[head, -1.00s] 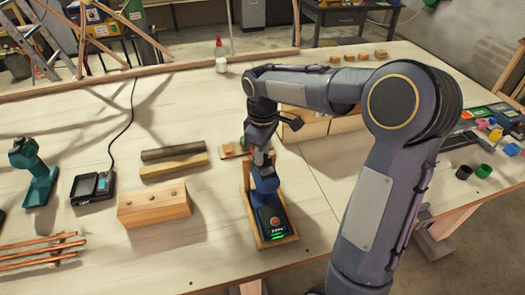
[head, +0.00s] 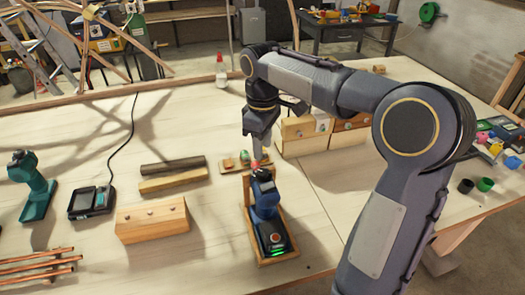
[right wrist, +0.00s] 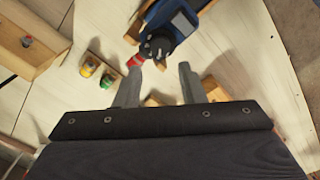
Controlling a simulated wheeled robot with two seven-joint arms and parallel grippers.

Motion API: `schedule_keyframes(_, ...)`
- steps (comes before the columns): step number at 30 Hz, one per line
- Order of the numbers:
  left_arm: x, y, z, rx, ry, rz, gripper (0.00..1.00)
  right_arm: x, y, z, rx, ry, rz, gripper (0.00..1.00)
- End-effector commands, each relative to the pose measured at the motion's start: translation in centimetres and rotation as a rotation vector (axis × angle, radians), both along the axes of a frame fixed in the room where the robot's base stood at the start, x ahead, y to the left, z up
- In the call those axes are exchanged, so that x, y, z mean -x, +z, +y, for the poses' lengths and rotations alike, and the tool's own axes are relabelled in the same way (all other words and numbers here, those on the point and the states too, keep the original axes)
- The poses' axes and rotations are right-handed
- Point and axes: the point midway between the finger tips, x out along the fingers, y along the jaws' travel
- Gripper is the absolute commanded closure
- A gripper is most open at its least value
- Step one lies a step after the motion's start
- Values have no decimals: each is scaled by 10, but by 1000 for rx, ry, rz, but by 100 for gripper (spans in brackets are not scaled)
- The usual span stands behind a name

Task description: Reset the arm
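My right gripper (head: 259,155) hangs from the arm that comes in from the right, just above a blue and black cordless drill (head: 264,200). The drill stands in a shallow wooden tray (head: 287,258), with a green light at its base. In the right wrist view the two grey fingers (right wrist: 158,88) are apart with nothing gripped between them. The blue drill (right wrist: 180,25) lies beyond the fingertips. A small red piece (right wrist: 135,61) is close by the left fingertip; I cannot tell whether they touch. My left gripper is not in view.
A wooden block (head: 152,220), two wooden bars (head: 172,175), a black charger (head: 92,201) and a teal drill (head: 35,185) are to the left. Colored cups (head: 485,184) are at the right.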

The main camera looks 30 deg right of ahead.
Motion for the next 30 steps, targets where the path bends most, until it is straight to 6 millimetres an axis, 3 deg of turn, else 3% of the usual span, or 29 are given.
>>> schedule_keyframes(13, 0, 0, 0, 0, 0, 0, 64, 0, 0, 0, -1, 0, -1, 64)
schedule_keyframes(17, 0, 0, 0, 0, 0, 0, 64, 14, 4, 0, -20, -34, -25, 64)
schedule_keyframes(20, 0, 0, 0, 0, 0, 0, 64, 44, 8, 3, -68, -111, -76, 64)
schedule_keyframes(23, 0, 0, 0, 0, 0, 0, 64, 87, 7, 11, -144, -230, -142, 64)
schedule_keyframes(30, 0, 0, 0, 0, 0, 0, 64, 180, -23, 44, -360, -549, -279, 64)
